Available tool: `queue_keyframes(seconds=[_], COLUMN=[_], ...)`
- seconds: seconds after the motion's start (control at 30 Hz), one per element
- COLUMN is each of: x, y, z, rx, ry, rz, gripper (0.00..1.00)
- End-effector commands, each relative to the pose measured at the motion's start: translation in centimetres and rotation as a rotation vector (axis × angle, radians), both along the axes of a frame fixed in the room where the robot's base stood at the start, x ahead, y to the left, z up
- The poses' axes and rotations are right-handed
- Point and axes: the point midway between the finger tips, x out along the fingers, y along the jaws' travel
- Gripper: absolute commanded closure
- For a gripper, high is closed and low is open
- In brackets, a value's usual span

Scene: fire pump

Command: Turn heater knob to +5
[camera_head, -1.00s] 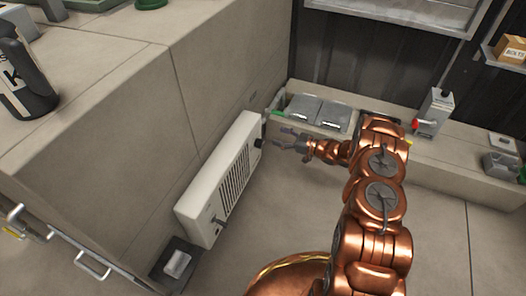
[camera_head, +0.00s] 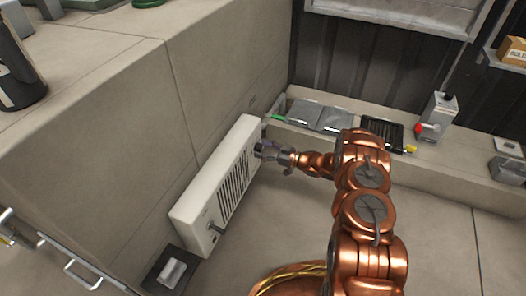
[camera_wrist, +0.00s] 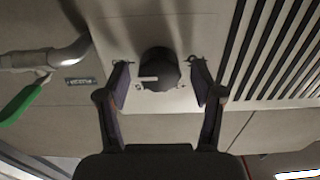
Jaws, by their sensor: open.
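The white heater (camera_head: 222,185) with a dark grille stands against the concrete wall in the head view. Its black round knob (camera_wrist: 159,70), with a pale pointer line directed left, shows in the wrist view on the heater's white panel (camera_wrist: 120,40). My gripper (camera_wrist: 160,88) is open, with one finger on each side of the knob; a gap shows between each finger and the knob. In the head view my gripper (camera_head: 262,150) is at the heater's far upper end, and it hides the knob there. The marks around the knob are too small to read.
A grey pipe (camera_wrist: 50,57) and a green handle (camera_wrist: 22,104) are left of the heater panel in the wrist view. A ledge with grey boxes (camera_head: 320,117) and a switch box with a red knob (camera_head: 420,129) runs along the back.

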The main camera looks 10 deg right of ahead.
Motion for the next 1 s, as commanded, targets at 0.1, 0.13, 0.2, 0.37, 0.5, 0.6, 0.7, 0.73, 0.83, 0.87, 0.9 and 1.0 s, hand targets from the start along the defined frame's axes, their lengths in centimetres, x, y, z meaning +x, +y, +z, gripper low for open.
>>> queue_keyframes(seconds=[0.1, 0.13, 0.2, 0.37, 0.5, 0.6, 0.7, 0.73, 0.83, 0.87, 0.9, 1.0], x=[0.15, 0.16, 0.16, 0.15, 0.15, 0.14, 0.13, 0.13, 0.12, 0.11, 0.11, 0.1], y=[0.2, 0.2, 0.18, 0.16, 0.14, 0.14, 0.14, 0.14, 0.15, 0.15, 0.15, 0.16], z=[-0.02, -0.02, -0.01, -0.02, -0.03, -0.04, -0.05, -0.05, -0.06, -0.06, -0.06, -0.03], rx=[-0.001, -0.001, -0.001, -0.001, 0.0, 0.0, -0.001, -0.001, -0.001, -0.001, -0.001, -0.003], ry=[0.001, 0.001, 0.001, 0.001, 0.001, 0.001, 0.002, 0.002, 0.002, 0.002, 0.002, 0.0], rz=[0.0, 0.0, -0.001, -0.001, -0.001, -0.001, -0.001, -0.001, -0.001, -0.001, -0.001, 0.0], gripper=[0.33, 0.33, 0.33, 0.4, 0.54, 0.65, 0.75, 0.78, 0.89, 0.92, 0.93, 0.93])
